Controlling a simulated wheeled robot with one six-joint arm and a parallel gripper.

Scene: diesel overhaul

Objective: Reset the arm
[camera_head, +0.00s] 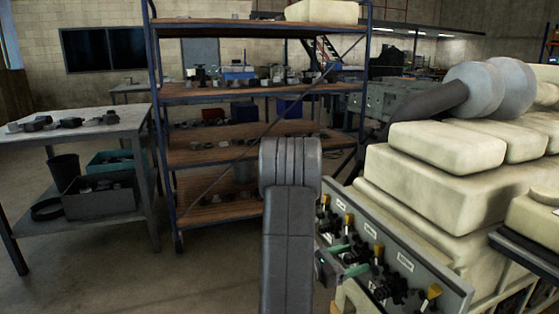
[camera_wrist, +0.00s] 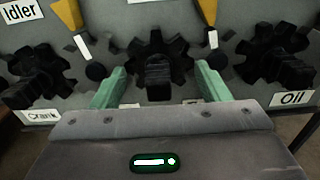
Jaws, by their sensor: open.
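My gripper (camera_wrist: 160,72) shows two green fingers spread apart in the wrist view, with nothing gripped between them. A black toothed gear (camera_wrist: 158,48) on a grey panel sits beyond and between the fingertips. Whether the fingers reach around it I cannot tell. In the head view my gripper (camera_head: 352,258) is at the front of the labelled panel (camera_head: 455,296), low and right of centre. My grey arm link stands upright in the middle of that view and hides part of what lies behind it.
The wrist view shows a gear (camera_wrist: 38,78) by the "Crank" label and another (camera_wrist: 275,55) by "Oil". Yellow-handled parts stick out of the panel. Pale stacked blocks (camera_head: 440,185) stand behind it. A shelf rack (camera_head: 225,157) and a table (camera_head: 90,128) stand left, with open floor in front.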

